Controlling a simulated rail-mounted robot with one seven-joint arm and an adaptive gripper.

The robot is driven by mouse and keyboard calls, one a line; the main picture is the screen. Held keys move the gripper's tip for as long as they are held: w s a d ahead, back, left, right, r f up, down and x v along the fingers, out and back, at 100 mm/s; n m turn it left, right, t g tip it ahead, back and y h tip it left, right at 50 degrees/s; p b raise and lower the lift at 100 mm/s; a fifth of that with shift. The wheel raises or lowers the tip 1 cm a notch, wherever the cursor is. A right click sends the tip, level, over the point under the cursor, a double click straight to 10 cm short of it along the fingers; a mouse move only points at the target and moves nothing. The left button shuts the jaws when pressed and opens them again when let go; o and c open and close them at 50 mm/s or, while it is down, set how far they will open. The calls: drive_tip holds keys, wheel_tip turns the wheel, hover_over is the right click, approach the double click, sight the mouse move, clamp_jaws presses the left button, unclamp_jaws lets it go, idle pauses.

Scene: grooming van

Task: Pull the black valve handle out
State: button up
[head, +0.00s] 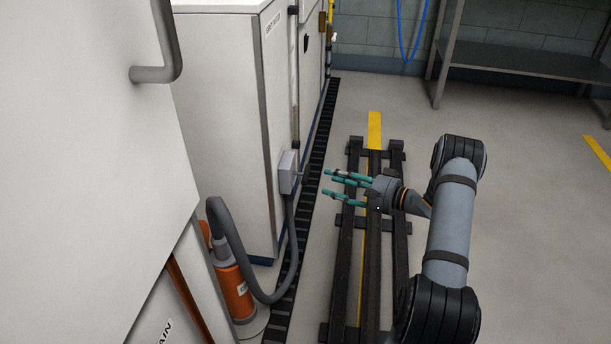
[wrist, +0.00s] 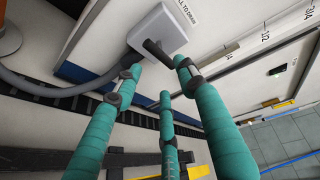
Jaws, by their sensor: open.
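The black valve handle (wrist: 157,51) sticks out of a light grey box (wrist: 158,29) on the white cabinet wall in the wrist view. In the head view the grey box (head: 287,173) is on the cabinet's side, with the small dark handle (head: 300,172) pointing right. My gripper (head: 329,183) has teal fingers with dark joints. It is open and empty, a short way right of the handle in the head view. In the wrist view my gripper (wrist: 160,76) has its fingertips spread near the handle, one close to its outer end. I cannot tell whether that one touches.
A grey hose (head: 289,245) runs from the box down to an orange canister (head: 235,292). The tall white cabinet (head: 222,110) stands left of my gripper. Dark rails (head: 343,265) lie on the floor below. A metal bench (head: 525,62) stands at the back right.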

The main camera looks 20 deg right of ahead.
sight(307, 173)
drive_tip(key=b+x, duration=0.5)
drive_tip(key=x, duration=0.5)
drive_tip(key=c, duration=0.3)
clamp_jaws()
idle(0.5)
